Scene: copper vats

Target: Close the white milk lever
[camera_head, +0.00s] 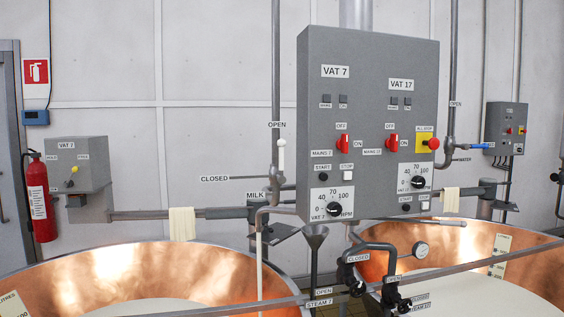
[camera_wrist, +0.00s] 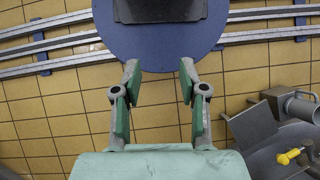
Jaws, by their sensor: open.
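The white milk lever (camera_head: 281,155) stands upright on the vertical pipe left of the big grey control panel, just below an OPEN label (camera_head: 277,125). A CLOSED label (camera_head: 215,178) sits lower, to its left. A MILK label (camera_head: 255,195) is beneath it. A thin white stream (camera_head: 259,265) runs from the curved spout down into the left copper vat (camera_head: 200,270). My gripper (camera_wrist: 159,82) shows only in the wrist view. Its green-padded fingers are open and empty, above the tiled floor and far from the lever, which this view does not show.
The grey control panel (camera_head: 368,120) stands close to the lever's right. A bar with a cloth (camera_head: 181,224) crosses at left. Floor rails (camera_wrist: 50,42) and a yellow handle (camera_wrist: 288,157) show in the wrist view.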

